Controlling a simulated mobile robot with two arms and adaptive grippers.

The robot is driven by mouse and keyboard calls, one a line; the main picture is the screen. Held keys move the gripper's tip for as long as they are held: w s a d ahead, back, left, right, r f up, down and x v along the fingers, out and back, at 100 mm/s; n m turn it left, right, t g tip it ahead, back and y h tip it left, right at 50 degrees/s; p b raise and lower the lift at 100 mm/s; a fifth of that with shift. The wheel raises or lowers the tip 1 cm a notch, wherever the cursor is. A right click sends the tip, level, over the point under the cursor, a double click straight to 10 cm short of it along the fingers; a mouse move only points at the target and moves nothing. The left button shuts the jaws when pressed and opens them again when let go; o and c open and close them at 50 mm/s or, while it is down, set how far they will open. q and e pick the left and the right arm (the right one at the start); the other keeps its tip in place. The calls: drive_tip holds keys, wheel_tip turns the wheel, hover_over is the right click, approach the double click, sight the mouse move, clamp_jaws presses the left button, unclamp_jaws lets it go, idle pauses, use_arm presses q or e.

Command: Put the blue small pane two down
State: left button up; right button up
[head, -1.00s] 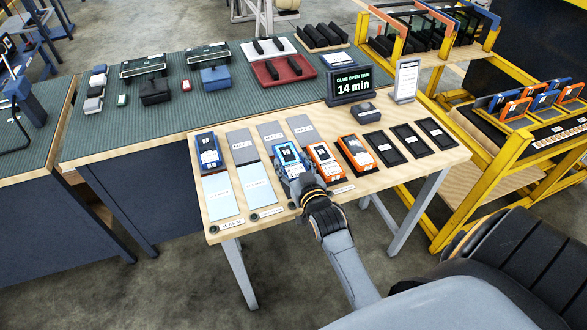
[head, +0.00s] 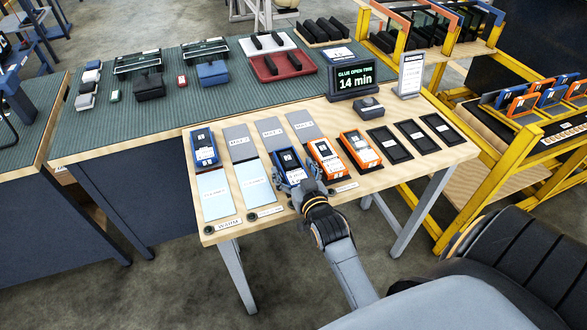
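A blue pane unit (head: 289,163) with a white label lies on the wooden table, just left of an orange one (head: 325,158). My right gripper (head: 292,187) is at its near end, with the fingers apart and the top of the blue unit uncovered. Whether the fingers still touch its near edge is too small to tell. Another blue unit (head: 205,148) lies at the table's left end. My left gripper is not in view.
Grey mats (head: 237,137), pale blue sheets (head: 253,181), a second orange unit (head: 360,150) and black trays (head: 390,145) fill the wooden tabletop. A timer sign (head: 354,79) reads 14 min. Yellow racks (head: 478,165) stand right.

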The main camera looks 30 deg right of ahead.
drive_tip(key=shift+r, duration=0.1)
drive_tip(key=shift+s+r, duration=0.1)
drive_tip(key=shift+s, duration=0.05)
drive_tip(key=v, duration=1.1)
drive_tip(key=shift+s, duration=0.4)
